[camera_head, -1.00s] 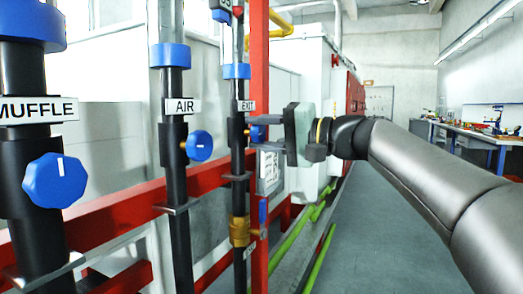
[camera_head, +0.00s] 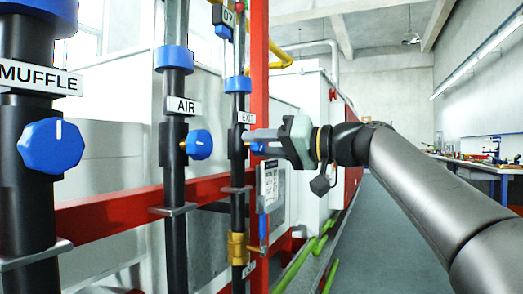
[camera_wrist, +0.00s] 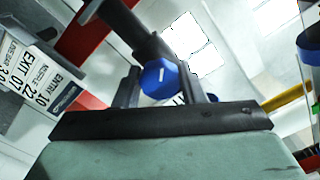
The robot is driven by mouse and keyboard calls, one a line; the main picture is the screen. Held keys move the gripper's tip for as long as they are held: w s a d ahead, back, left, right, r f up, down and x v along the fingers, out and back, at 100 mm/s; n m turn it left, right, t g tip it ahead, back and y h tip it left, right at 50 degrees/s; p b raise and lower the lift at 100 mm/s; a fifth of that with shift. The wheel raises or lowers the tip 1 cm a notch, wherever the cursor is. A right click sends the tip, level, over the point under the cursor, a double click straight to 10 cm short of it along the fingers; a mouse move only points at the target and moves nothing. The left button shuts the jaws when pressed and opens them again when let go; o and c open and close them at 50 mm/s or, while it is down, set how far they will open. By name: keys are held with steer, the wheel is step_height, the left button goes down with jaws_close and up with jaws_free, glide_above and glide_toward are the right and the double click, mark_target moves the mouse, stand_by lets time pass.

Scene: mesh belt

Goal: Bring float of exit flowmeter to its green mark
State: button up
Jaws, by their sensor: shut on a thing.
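The exit flowmeter is the black post with the EXIT label (camera_head: 246,117) in the head view. Its blue knob (camera_head: 257,149) sticks out to the right below the label, partly covered by my gripper (camera_head: 262,141). The wrist view shows this blue knob (camera_wrist: 159,78) between my two dark fingers (camera_wrist: 160,86), which are shut on it. The flowmeter's clear tube (camera_head: 238,45) rises above the blue collar (camera_head: 237,84). I cannot make out the float or green mark clearly.
The AIR knob (camera_head: 198,145) and MUFFLE knob (camera_head: 51,146) sit on posts to the left. A red upright (camera_head: 259,60) stands just behind the exit post. A hanging notice (camera_head: 268,186) is below my gripper. The floor (camera_head: 385,240) at right is clear.

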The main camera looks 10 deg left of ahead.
stand_by(0.5)
steer(key=o, duration=1)
steer(key=shift+d, duration=0.1)
steer(key=s+d+p, duration=0.1)
steer(key=s+d, duration=0.2)
steer(key=d, duration=1.4)
